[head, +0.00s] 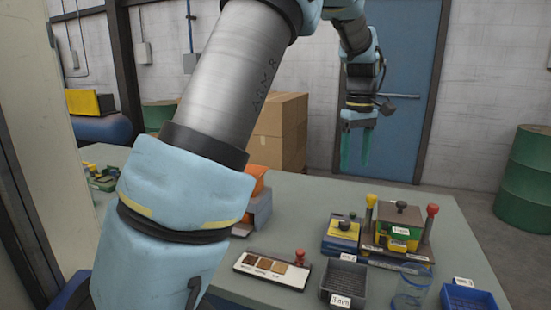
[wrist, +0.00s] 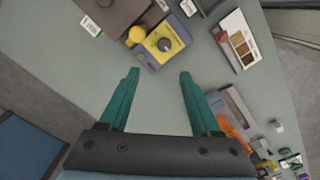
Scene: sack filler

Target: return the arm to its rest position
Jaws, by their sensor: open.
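My gripper (head: 357,146) hangs at the end of my arm, high in the head view, with its green fingers pointing down in front of the blue door. In the wrist view my gripper (wrist: 160,88) shows two green fingers spread well apart with nothing between them. The grey table (head: 310,200) lies below and the fingers touch nothing. My large silver and light-blue arm link crosses the left and middle of the head view and hides part of the table.
On the table stand a yellow device (head: 341,232), a green and yellow press (head: 398,232), a sample board (head: 272,268), a dark bin (head: 344,280), a clear beaker (head: 411,288) and a blue bin (head: 468,298). Cardboard boxes (head: 281,130) and a green drum (head: 526,180) stand beyond the table.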

